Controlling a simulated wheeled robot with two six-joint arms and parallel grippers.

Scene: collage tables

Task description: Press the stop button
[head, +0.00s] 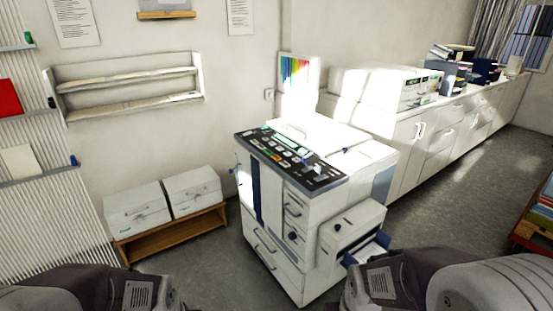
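A white office copier (275,222) stands on the floor in the middle of the head view. Its dark control panel (290,158) slopes along the top front edge and carries a small lit display and several buttons. The buttons are too small to tell which one is the stop button. My two arms show only at the bottom left and bottom right corners. Neither gripper is in view, and nothing of mine is seen touching the copier.
A low wooden bench (170,235) with two white boxes stands left. The copier's side tray (368,245) juts out right. Grey floor is clear around it.

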